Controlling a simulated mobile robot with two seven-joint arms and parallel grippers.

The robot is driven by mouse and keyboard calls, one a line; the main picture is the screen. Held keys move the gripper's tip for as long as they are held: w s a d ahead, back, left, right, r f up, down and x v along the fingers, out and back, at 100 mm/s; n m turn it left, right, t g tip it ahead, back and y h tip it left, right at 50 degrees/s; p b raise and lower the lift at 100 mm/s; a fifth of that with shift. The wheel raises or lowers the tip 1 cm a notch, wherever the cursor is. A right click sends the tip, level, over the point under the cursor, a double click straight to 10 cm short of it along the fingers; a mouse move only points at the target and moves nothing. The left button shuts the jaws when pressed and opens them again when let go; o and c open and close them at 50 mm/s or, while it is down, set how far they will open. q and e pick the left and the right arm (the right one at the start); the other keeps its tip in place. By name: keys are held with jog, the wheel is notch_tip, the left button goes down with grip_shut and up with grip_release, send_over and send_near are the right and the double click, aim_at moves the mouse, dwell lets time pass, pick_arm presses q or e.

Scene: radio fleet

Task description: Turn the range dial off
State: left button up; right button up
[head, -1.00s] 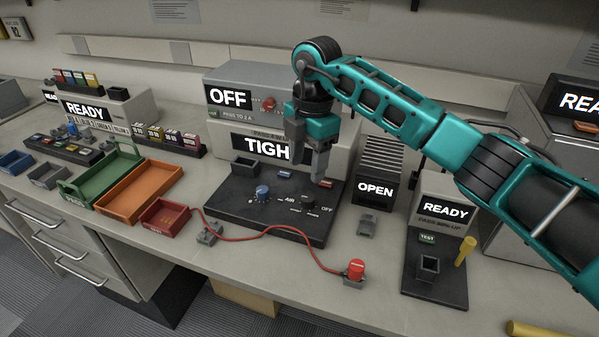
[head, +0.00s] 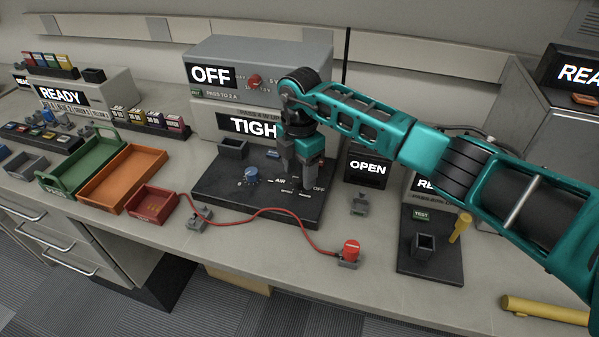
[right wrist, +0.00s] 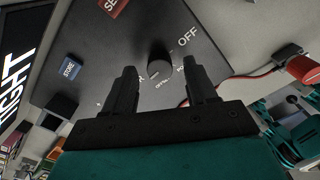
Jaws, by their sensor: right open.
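The range dial (right wrist: 160,62) is a dark round knob on the black panel (right wrist: 85,65), with an OFF mark to its upper right in the right wrist view. A pale mark shows on the dial's lower left side, away from OFF. In the head view, my right gripper hides the dial on the panel (head: 225,185). My right gripper (head: 298,188) is open and points down at the panel. In the right wrist view its two fingers (right wrist: 161,66) stand apart on either side of the dial; I cannot tell whether they touch it. My left gripper is not in view.
A red cable (head: 262,212) runs along the front to a red plug (head: 351,248). The OPEN unit (head: 367,168) stands close right. Red (head: 150,204) and orange (head: 122,178) trays lie left.

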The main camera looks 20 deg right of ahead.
jog(key=shift+f, duration=0.55)
jog(key=c, duration=1.1)
